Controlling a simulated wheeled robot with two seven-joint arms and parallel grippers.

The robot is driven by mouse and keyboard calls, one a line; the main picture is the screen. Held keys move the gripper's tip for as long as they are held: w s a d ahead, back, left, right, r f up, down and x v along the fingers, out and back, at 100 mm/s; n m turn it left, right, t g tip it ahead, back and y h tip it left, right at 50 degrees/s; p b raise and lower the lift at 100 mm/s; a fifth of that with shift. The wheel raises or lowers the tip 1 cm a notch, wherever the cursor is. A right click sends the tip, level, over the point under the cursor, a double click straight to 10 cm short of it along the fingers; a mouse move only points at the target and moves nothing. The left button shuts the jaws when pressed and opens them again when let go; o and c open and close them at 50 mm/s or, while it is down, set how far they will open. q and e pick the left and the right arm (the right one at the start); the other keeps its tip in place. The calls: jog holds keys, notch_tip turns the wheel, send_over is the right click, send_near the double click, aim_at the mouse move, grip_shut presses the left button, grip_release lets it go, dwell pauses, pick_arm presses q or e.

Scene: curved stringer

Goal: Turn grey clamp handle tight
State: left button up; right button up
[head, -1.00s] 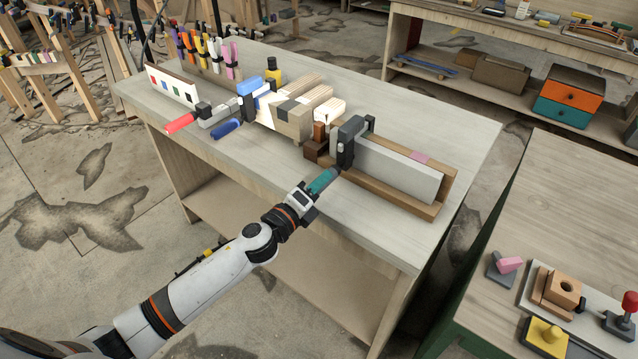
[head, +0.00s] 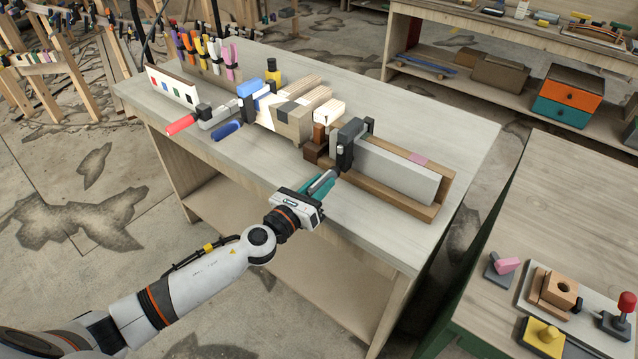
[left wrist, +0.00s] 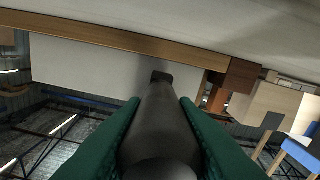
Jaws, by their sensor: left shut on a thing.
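The left wrist view shows the dark grey handle (left wrist: 160,125) running lengthwise between the two fingers (left wrist: 158,104) toward the pale board (left wrist: 85,65). The clamp's far jaw is mostly hidden behind the board. My right gripper is not in view.
A brown wooden form (head: 438,206) holds the pale board. Left of it lie wooden blocks (head: 293,122), a blue-handled clamp (head: 228,129) and a red-handled clamp (head: 180,124). Colored clamps (head: 212,52) stand at the bench's back left. The bench's front right is clear.

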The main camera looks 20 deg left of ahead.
pick_arm(q)
jog(key=shift+m, duration=1.2)
jog(key=shift+f, duration=0.1)
jog(key=o, duration=1)
jog(key=b+v, duration=0.3)
jog(key=v, duration=0.9)
